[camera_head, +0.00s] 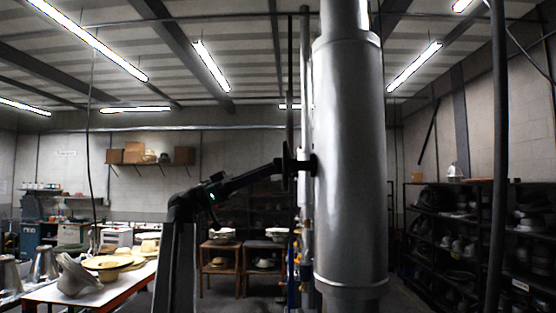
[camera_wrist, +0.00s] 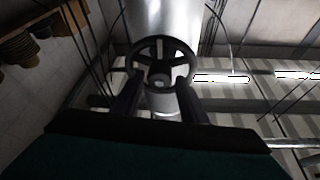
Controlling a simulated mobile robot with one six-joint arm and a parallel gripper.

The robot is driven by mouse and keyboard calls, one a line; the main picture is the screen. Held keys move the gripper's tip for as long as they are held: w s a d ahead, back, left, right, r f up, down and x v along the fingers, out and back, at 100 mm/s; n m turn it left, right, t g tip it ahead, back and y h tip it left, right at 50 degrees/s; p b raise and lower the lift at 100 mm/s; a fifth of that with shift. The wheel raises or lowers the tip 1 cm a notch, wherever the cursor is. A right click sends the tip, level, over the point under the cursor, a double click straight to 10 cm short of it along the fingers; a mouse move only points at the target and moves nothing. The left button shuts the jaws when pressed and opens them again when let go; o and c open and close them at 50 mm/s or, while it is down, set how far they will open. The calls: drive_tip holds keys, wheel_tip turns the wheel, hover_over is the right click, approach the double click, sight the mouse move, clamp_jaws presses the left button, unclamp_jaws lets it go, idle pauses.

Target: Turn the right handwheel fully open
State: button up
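The handwheel (camera_wrist: 161,44) is a dark spoked ring, seen nearly face-on in the wrist view with a pale hub area behind it. In the head view the handwheel (camera_head: 287,167) is edge-on, a thin dark upright disc left of the big metal cylinder. My gripper (camera_wrist: 159,88) has its two dark fingers spread, with tips overlapping the lower left and lower right of the wheel. No thing is seen clamped between them. Whether the fingertips touch the rim I cannot tell. In the head view my gripper (camera_head: 276,168) is at the wheel, its fingers hard to make out.
The tall metal cylinder (camera_head: 350,160) stands right of the wheel, with thin vertical pipes (camera_head: 305,90) beside it. A table (camera_head: 60,293) with hats is at the lower left. Wooden stools (camera_head: 220,248) stand behind. Dark shelves (camera_head: 450,225) line the right.

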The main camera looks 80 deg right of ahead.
sight(278, 166)
drive_tip(key=shift+p+x, duration=0.65)
drive_tip(key=shift+x, duration=1.1)
drive_tip(key=c, duration=0.8)
drive_tip(key=shift+o, duration=0.2)
